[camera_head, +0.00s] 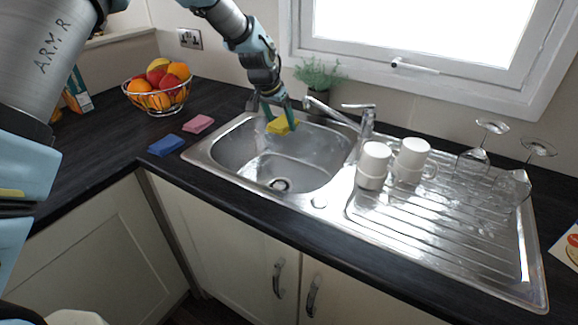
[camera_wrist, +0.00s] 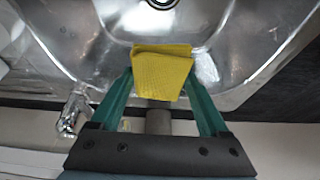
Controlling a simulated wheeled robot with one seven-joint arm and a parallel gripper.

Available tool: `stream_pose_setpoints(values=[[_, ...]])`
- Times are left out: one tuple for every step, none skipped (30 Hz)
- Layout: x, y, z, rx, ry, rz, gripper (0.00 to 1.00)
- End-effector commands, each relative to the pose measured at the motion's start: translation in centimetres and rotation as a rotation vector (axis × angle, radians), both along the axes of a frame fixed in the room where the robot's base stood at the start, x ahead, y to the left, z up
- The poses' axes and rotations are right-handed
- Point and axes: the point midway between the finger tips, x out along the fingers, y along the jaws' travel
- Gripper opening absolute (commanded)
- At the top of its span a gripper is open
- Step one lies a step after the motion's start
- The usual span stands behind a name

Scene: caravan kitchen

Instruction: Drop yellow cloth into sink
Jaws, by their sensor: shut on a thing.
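The yellow cloth (camera_head: 279,127) is held between the fingertips of my gripper (camera_head: 277,112) at the back left of the sink (camera_head: 262,160). My gripper is shut on it. In the wrist view the cloth (camera_wrist: 162,75) is folded and sits between the two green fingers of my gripper (camera_wrist: 160,88). The sink basin (camera_wrist: 112,35) lies behind the cloth in that view, with the drain at the top edge. The cloth appears over the basin near its back rim. I cannot tell exactly how high it is above the basin.
A blue cloth (camera_head: 166,145) and a pink cloth (camera_head: 198,123) lie on the counter left of the sink. A fruit basket (camera_head: 158,92) stands behind them. The tap (camera_head: 366,122) is right of the basin. White mugs (camera_head: 374,163) and upturned glasses (camera_head: 474,158) stand on the drainer.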

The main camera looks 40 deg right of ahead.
Motion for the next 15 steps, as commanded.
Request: stream_pose_setpoints(values=[[0.0,0.0,-0.3,0.0,0.0,-0.001,0.06],[0.0,0.0,-0.4,0.0,0.0,-0.001,0.06],[0.0,0.0,-0.7,0.001,0.0,-0.001,0.06],[0.0,0.0,-0.9,0.001,0.001,-0.001,0.06],[0.0,0.0,-1.1,0.001,0.001,-0.001,0.06],[-0.1,0.0,-1.5,0.001,0.001,-0.001,0.06],[0.0,0.0,-1.8,0.001,0.001,-0.001,0.06],[0.0,0.0,-2.2,0.001,0.001,-0.001,0.06],[-0.1,0.0,-2.6,0.001,0.001,-0.001,0.06],[-0.1,0.0,-3.0,0.001,0.001,-0.001,0.06],[-0.1,0.0,-3.4,0.001,0.001,-0.001,0.06],[-0.1,0.0,-3.8,0.001,0.001,-0.001,0.06],[-0.1,0.0,-4.2,0.001,0.001,-0.001,0.06],[-0.1,0.0,-4.5,0.001,0.001,-0.001,0.06],[-0.1,0.0,-4.9,0.001,0.001,-0.001,0.06]])
